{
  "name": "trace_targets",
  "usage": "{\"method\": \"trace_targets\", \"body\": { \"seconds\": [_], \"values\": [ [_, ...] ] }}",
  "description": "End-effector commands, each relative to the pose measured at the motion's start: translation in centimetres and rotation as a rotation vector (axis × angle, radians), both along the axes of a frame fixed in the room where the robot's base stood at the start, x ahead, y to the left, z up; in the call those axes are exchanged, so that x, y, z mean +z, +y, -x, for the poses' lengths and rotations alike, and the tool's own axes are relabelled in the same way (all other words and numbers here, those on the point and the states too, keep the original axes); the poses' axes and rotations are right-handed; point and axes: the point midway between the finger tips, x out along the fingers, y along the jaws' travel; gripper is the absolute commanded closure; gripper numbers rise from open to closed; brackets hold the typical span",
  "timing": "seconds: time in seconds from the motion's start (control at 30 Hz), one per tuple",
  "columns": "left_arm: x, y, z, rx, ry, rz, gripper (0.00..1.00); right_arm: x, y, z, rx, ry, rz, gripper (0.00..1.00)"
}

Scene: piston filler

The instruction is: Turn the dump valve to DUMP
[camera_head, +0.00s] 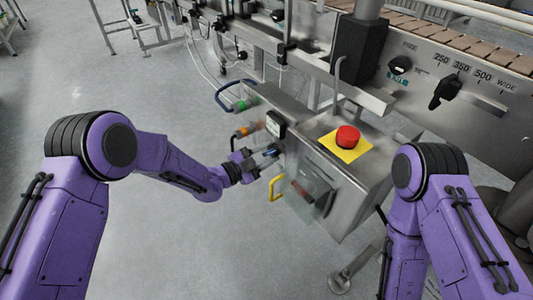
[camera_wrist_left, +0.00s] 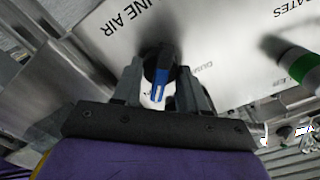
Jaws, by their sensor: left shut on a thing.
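My left gripper (camera_head: 264,160) is at the left side of the steel control cabinet (camera_head: 350,195). In the left wrist view its two fingers (camera_wrist_left: 160,82) stand on either side of a black knob with a blue lever (camera_wrist_left: 159,84), and it is shut on this knob. Smaller lettering beside the knob is hard to read, so I cannot tell the valve's marked position. My right gripper is out of view; only its arm shows.
A red button on a yellow plate (camera_head: 347,138) tops the cabinet. A green-banded part (camera_head: 246,104), an orange-banded part (camera_head: 245,132) and a yellow handle (camera_head: 276,188) stick out near the left gripper. The conveyor (camera_head: 440,80) runs behind.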

Motion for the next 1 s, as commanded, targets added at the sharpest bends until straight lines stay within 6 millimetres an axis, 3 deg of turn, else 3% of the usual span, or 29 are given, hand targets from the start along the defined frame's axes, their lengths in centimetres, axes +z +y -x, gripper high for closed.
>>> {"method": "trace_targets", "body": {
  "seconds": [1.0],
  "values": [
    [0.2, 0.2, -0.2, 0.001, 0.723, 0.524, 0.88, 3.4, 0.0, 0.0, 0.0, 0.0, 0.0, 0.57]
  ]
}}
